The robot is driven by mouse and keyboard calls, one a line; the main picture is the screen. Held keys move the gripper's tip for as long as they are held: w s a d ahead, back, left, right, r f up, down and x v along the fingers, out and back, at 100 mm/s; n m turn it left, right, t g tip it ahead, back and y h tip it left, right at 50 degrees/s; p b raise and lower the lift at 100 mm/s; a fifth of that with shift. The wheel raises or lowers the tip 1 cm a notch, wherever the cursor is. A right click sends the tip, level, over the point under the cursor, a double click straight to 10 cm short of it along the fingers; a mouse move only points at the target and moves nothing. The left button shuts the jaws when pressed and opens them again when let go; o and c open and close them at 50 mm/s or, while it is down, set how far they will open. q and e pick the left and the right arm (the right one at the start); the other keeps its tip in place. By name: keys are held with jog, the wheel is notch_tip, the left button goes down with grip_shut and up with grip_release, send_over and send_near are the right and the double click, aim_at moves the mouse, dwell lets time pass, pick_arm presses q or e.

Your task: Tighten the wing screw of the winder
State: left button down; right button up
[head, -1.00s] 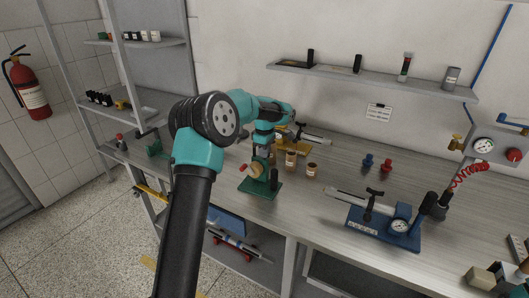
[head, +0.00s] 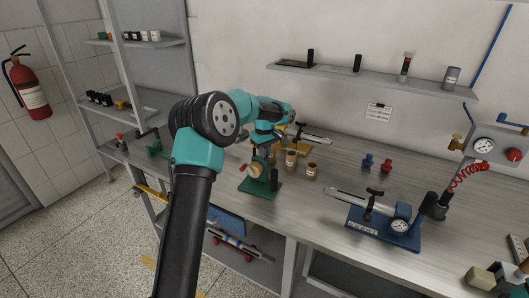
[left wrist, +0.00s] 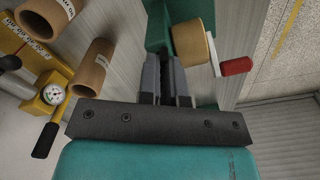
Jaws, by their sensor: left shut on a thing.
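The green winder (head: 260,187) stands on the bench, with a tan drum (head: 254,170) and a red-handled crank (head: 243,167). In the left wrist view, its green body (left wrist: 158,30), tan drum (left wrist: 192,42) and red crank handle (left wrist: 236,66) show at the top. My left gripper (head: 262,151) points down at the top of the winder. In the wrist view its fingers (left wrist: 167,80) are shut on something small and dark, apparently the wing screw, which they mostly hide. My right gripper is out of view.
Brown paper rolls (head: 291,160) stand just right of the winder, near a yellow device (head: 287,139). A blue device with a gauge (head: 385,228) sits farther right, with free bench between. Small blue (head: 367,162) and red (head: 387,166) pieces stand behind.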

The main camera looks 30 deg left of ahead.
pick_arm(q)
jog(key=m, duration=1.2)
jog(key=shift+m, duration=0.4)
jog(key=m, duration=1.1)
jog(key=c, duration=1.3)
grip_release()
